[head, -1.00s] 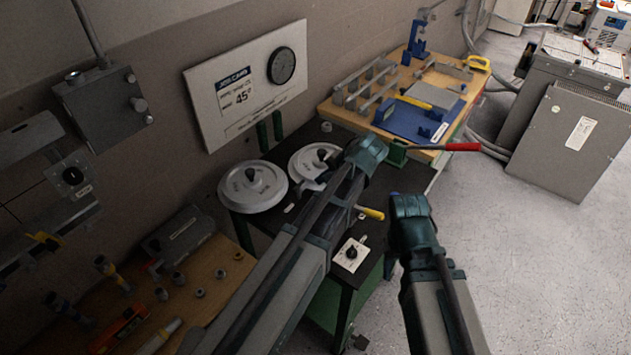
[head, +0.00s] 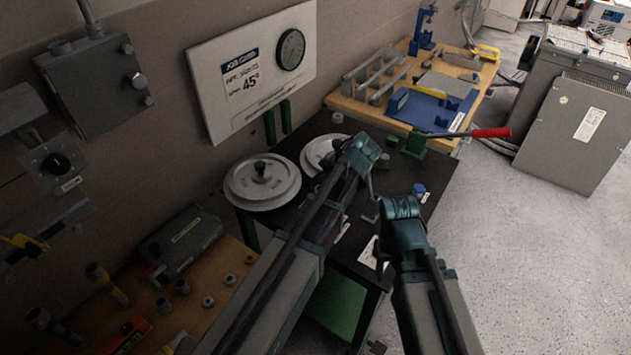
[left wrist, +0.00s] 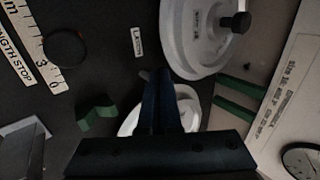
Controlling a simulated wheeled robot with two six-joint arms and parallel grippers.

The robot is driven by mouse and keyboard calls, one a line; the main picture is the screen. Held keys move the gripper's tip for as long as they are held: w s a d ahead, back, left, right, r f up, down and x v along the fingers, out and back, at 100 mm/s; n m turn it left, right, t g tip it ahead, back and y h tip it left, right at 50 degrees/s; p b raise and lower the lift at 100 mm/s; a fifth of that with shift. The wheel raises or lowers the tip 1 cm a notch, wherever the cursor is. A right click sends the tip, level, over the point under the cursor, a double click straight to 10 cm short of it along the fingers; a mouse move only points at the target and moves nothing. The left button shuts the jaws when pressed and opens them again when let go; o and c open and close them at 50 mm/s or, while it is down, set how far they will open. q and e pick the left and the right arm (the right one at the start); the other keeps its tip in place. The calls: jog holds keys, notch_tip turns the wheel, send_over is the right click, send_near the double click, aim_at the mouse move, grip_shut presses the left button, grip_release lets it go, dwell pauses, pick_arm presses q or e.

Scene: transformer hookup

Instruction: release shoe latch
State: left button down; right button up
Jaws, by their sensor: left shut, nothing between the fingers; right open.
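My left gripper (head: 368,152) is shut and empty, over the dark bench top beside the right-hand grey disc (head: 318,152). In the left wrist view its dark fingers (left wrist: 161,103) are together, pointing between a large white disc (left wrist: 190,35) and a smaller pale round part (left wrist: 187,112), which they partly hide. A small green block (left wrist: 97,112) is left of the fingers, apart from them. My right gripper (head: 398,207) is open over the bench's front right part; its fingertips are largely hidden. I cannot tell which part is the shoe latch.
A larger grey disc (head: 262,180) lies at the bench's left. A green clamp (head: 414,143) with a red-ended lever (head: 490,132) stands at the back right, near a blue knob (head: 419,188). A wooden bench (head: 345,104) stands behind. The floor (head: 530,250) at right is clear.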

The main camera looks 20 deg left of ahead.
pick_arm(q)
jog(key=shift+s+a+m+t+h, duration=0.2)
jog(key=shift+m+t, duration=0.2)
jog(key=shift+m, duration=0.3)
jog(key=shift+s+a+m+t+h, duration=0.1)
jog(key=shift+a+m+t+h, duration=0.1)
jog(key=shift+m+t, duration=0.35)
jog(key=shift+a+m, duration=0.15)
jog(key=shift+m, duration=0.4)
jog(key=shift+a+m+t+h, duration=0.25)
jog(key=shift+m+t+h, duration=0.15)
jog(key=shift+m, duration=0.3)
jog(key=shift+a+m+t+h, duration=0.25)
jog(key=shift+m+h, duration=0.15)
jog(key=shift+m, duration=0.6)
jog(key=shift+w+a+m+t+h, duration=0.15)
jog(key=shift+a+m+t+h, duration=0.15)
jog(key=shift+m+h, duration=0.45)
jog(key=shift+w+a+m+t+h, duration=0.1)
jog(key=shift+a+m+t+h, duration=0.2)
jog(key=shift+m, duration=0.75)
jog(key=shift+w+a+m+h, duration=0.2)
jog(key=shift+m+h, duration=0.4)
jog(key=shift+m, duration=0.25)
jog(key=shift+w+a+m+h, duration=0.2)
jog(key=shift+m+h, duration=0.35)
jog(key=shift+m, duration=0.3)
jog(key=shift+w+a, duration=0.25)
jog(key=shift+w, duration=0.05)
dwell(0.7)
